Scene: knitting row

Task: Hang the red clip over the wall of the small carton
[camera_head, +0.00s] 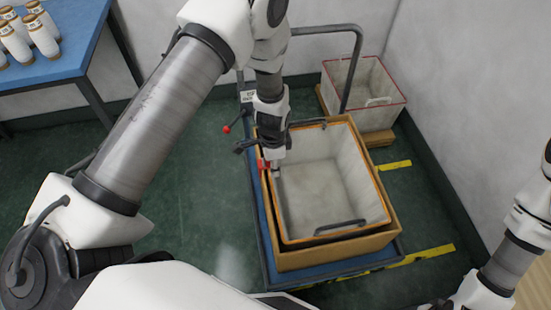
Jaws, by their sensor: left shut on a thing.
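My left gripper (271,165) reaches down at the left wall of the nested boxes on the trolley. It is shut on the small red clip (263,164), which shows at the left rim; whether the clip touches or straddles the wall cannot be told. The inner box (325,183) is pale grey inside, with an orange rim and dark handles. It sits inside a tan carton (330,252); which one is the small carton is unclear. Part of my right arm shows at the lower right; its fingertips are not visible.
A red-rimmed bin (380,116) stands behind. A blue table (78,30) with several white cones (42,36) is at upper left. Green floor left is clear.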

